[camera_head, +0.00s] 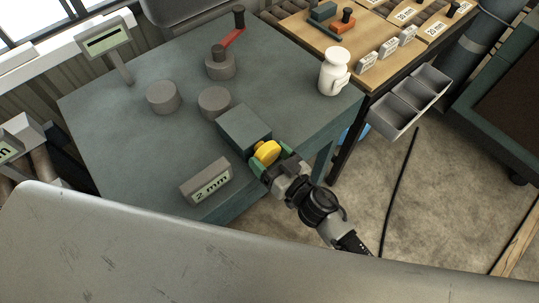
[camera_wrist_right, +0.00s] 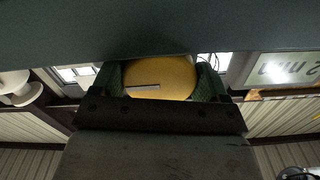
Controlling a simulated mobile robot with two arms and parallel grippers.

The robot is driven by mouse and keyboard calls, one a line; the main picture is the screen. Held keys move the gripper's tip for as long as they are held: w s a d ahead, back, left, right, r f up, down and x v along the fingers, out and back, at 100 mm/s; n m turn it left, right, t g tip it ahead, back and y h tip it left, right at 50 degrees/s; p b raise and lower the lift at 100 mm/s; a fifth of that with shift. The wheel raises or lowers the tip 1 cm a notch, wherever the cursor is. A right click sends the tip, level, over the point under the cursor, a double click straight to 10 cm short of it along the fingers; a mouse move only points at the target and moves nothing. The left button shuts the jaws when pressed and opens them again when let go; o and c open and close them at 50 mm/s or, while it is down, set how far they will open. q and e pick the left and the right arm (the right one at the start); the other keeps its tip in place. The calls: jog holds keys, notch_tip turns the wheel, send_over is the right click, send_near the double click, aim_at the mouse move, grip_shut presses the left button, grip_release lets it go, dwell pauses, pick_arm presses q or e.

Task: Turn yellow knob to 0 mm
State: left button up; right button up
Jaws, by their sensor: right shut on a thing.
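The yellow knob (camera_head: 267,152) sits on the front side of a grey-green box (camera_head: 243,128) on the table. My right gripper (camera_head: 272,160) is shut on the knob, with its green fingers on either side of it. In the right wrist view the knob (camera_wrist_right: 160,78) fills the space between the two fingers and shows a pale, roughly level line on its face. A small display (camera_head: 207,183) left of the box reads "2 mm"; part of it also shows in the wrist view (camera_wrist_right: 285,68). My left gripper is not in view.
The grey-green table (camera_head: 140,130) carries grey cylinders (camera_head: 163,97), a red crank (camera_head: 232,37), a display on a post (camera_head: 104,39) and a white jar (camera_head: 334,72). A wooden bench (camera_head: 375,50) with grey bins (camera_head: 410,100) stands right. A large grey surface (camera_head: 150,240) crosses the front.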

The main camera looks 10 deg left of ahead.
jog(key=n, duration=0.4)
dwell(0.3)
jog(key=o, duration=0.7)
jog(key=shift+c, duration=0.2)
jog(key=shift+d, duration=0.1)
jog(key=b+v, duration=0.1)
jog(key=v, duration=0.9)
jog(key=shift+s+d, duration=0.25)
jog(key=shift+d, duration=0.05)
jog(key=shift+f, duration=0.1)
